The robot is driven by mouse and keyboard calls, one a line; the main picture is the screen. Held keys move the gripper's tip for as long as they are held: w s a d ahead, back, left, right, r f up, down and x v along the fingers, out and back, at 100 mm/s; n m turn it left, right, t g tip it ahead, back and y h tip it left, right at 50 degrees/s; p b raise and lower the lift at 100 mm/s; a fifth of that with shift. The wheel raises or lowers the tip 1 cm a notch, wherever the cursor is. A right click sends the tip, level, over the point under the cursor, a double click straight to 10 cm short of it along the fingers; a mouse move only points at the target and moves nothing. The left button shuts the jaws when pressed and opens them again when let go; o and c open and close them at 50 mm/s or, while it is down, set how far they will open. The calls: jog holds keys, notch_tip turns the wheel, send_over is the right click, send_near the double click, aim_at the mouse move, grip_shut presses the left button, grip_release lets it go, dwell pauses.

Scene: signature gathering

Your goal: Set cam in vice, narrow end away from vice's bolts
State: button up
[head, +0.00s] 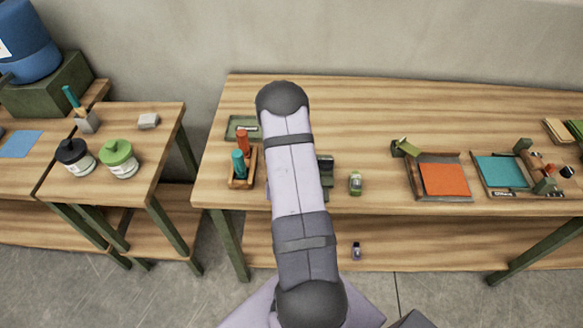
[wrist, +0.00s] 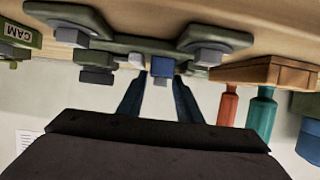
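The green cam (head: 355,183) stands on the table just right of my arm in the head view. In the wrist view a green part lettered CAM (wrist: 20,34) shows upside down at the upper left corner, partly cut off. The vice is dark green with grey bolts (wrist: 205,52) in the wrist view; its body (wrist: 130,44) spans the top middle. In the head view my arm hides most of the vice (head: 326,165). My gripper (wrist: 160,82) is open, its two dark fingers apart and pointing towards the vice. A small blue block (wrist: 162,67) shows beyond the fingertips, apparently not held.
Trays with orange paper (head: 443,179) and teal paper (head: 500,171) lie to the right. The table's back middle is clear.

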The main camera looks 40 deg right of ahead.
jog(key=shift+o, duration=0.9)
jog(key=shift+a+r, duration=0.1)
jog(key=shift+r, duration=0.1)
jog(key=shift+s+a, duration=0.2)
jog(key=shift+s, duration=0.1)
jog(key=v, duration=0.2)
jog(key=p+v, duration=0.1)
jog(key=v, duration=0.2)
jog(key=shift+w+d+r, duration=0.1)
jog(key=shift+r, duration=0.15)
jog(key=shift+p+v, duration=0.95)
jog(key=shift+p, duration=0.35)
jog(key=shift+f, duration=0.15)
